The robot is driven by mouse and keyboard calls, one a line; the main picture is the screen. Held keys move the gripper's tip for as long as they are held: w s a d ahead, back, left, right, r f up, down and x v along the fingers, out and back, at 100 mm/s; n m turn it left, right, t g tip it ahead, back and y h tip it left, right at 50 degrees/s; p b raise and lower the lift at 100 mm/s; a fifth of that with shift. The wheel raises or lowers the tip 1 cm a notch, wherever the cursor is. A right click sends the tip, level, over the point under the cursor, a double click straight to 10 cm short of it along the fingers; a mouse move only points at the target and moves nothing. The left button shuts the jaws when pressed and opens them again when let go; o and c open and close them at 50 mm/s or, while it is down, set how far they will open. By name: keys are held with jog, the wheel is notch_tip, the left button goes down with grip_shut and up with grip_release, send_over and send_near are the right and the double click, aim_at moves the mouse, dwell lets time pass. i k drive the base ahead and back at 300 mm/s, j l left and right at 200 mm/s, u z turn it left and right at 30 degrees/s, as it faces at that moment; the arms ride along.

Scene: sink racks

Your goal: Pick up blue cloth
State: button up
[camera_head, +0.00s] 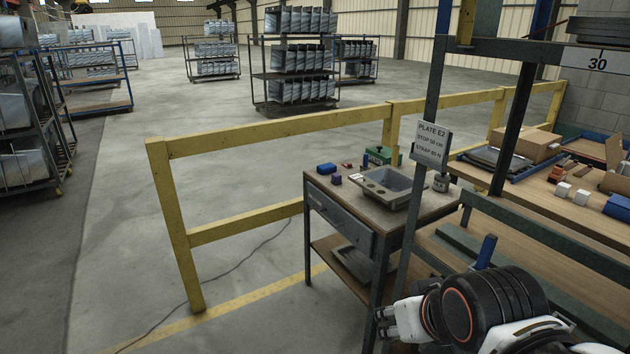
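A small blue item (326,168) lies at the back left of the small workbench top (345,200). It may be the blue cloth, but it is too small here to tell its material. My gripper (384,322) is at the bottom of the view, in front of the bench and well below and apart from the blue item.
A grey sink tray (388,190), a purple block (336,180) and a green box (380,156) share the bench top. A dark upright post (432,110) with a sign (430,146) stands close by. A yellow railing (270,130) runs behind. Floor at left is open.

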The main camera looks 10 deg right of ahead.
aim_at(328, 168)
jog(key=i+j+z, duration=0.3)
jog(key=i+j, duration=0.15)
jog(key=z, duration=2)
jog(key=u, duration=2.05)
jog(key=j+z, duration=0.1)
jog(key=z, duration=0.35)
jog(key=i+j+z, duration=0.5)
jog(key=i+j, duration=0.2)
jog(key=i+j+z, duration=0.3)
jog(key=j, duration=0.3)
jog(key=i+j, duration=0.25)
jog(key=j, duration=0.15)
jog(key=i+j, duration=0.2)
jog(key=j, duration=0.25)
jog(key=i+j, duration=0.25)
jog(key=j, duration=0.15)
jog(key=i+j, duration=0.2)
jog(key=j, duration=0.25)
